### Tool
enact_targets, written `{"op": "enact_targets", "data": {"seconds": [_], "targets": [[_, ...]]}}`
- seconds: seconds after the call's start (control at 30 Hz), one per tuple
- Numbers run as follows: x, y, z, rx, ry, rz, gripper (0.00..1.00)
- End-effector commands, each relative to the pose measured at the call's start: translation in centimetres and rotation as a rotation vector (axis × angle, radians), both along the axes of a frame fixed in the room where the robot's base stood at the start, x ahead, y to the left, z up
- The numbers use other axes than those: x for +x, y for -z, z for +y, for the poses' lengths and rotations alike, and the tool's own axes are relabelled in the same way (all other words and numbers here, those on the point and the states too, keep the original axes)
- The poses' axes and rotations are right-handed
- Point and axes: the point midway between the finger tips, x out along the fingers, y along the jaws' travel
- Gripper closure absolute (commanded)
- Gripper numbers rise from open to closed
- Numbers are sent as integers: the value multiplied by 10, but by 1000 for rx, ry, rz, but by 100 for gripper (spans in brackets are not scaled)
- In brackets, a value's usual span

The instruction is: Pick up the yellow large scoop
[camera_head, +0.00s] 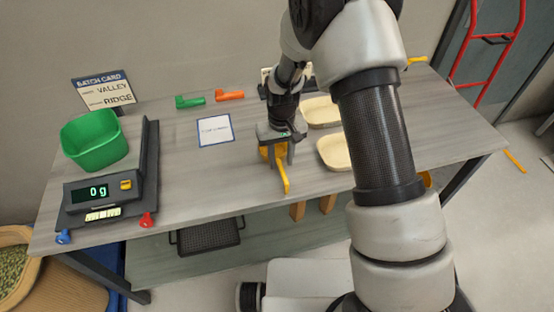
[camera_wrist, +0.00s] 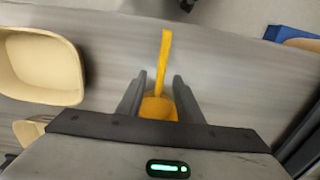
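The yellow large scoop (camera_head: 283,171) is near the middle of the table's front part, its handle pointing toward the front edge. My gripper (camera_head: 276,154) is over it, pointing down. In the wrist view, the scoop's yellow bowl (camera_wrist: 158,108) lies between the two dark fingers of my gripper (camera_wrist: 159,78), and its handle sticks out beyond the fingertips. The fingers are very close to the bowl's sides; I cannot tell whether they press on it. The gripper hides part of the bowl. Whether the scoop rests on the table is unclear.
Two cream trays (camera_head: 334,152) lie right of the gripper. Green (camera_head: 190,101) and orange (camera_head: 229,96) scoops lie at the back. A paper card (camera_head: 215,130) lies between.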

Motion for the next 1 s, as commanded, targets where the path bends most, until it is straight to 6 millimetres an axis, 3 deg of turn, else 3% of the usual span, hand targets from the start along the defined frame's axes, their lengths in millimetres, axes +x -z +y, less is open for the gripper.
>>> {"op": "enact_targets", "data": {"seconds": [0.3,0.57,0.77,1.0], "targets": [[2,42,1,-1,0,2,67],[2,44,1,0,0,0,67],[2,43,1,0,0,1,100],[2,43,1,0,0,0,100]]}}
